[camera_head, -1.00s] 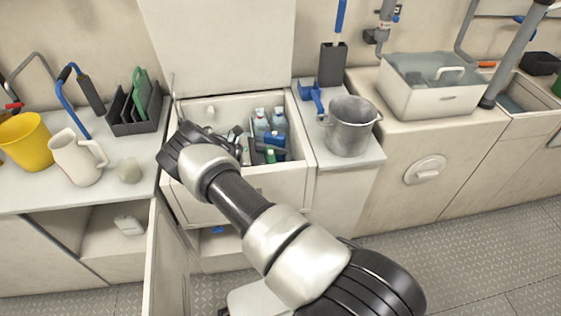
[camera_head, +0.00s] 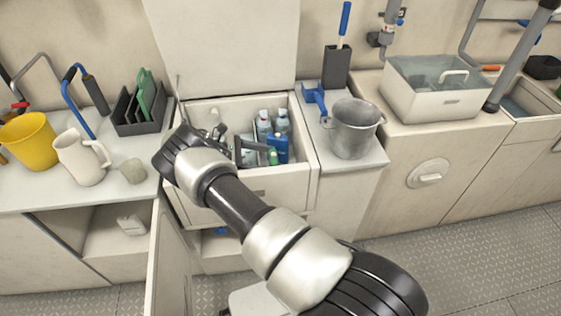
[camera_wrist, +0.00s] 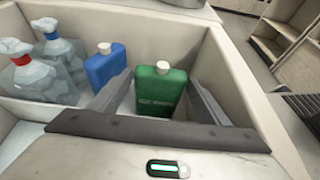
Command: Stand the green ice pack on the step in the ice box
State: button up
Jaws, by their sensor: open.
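The green ice pack (camera_wrist: 160,90), with a white cap, stands upright in the ice box (camera_wrist: 190,33) in the wrist view. In the head view only a small green part of it (camera_head: 272,156) shows. My gripper (camera_wrist: 157,92) is open, its two grey fingers on either side of the pack in the wrist view, with gaps visible at the sides. The pack's lower part and base are partly hidden, so I cannot tell what it rests on. The step is not clearly visible. The ice box (camera_head: 293,186) is open, its lid raised (camera_head: 222,45).
A blue pack (camera_wrist: 106,66) stands left of the green one, and two clear bottles (camera_wrist: 62,65) stand farther left. A metal pot (camera_head: 352,130) is right of the box. A dark rack (camera_head: 138,125), white jug (camera_head: 78,160) and yellow bucket (camera_head: 28,142) stand left.

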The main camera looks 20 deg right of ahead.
jog(key=v, duration=0.6)
jog(key=s+d+r+m+t+y, duration=0.1)
jog(key=s+r+m+y, duration=0.4)
jog(key=r, duration=0.8)
jog(key=s+d+r+m+t+y, duration=0.15)
jog(key=s+r+m+y, duration=0.25)
jog(key=r, duration=1)
jog(key=s+a+r+m+t+y, duration=0.1)
jog(key=s+r+m+t+y, duration=0.1)
jog(key=s, duration=0.9)
jog(key=s+a+r+m+t+y, duration=0.2)
jog(key=s+r+m+t, duration=0.1)
jog(key=s, duration=0.9)
jog(key=shift+a+r+m+t, duration=0.25)
jog(key=shift+r+m+t, duration=0.1)
jog(key=shift+r+m, duration=0.5)
jog(key=shift+r, duration=0.1)
jog(key=shift+c, duration=0.3)
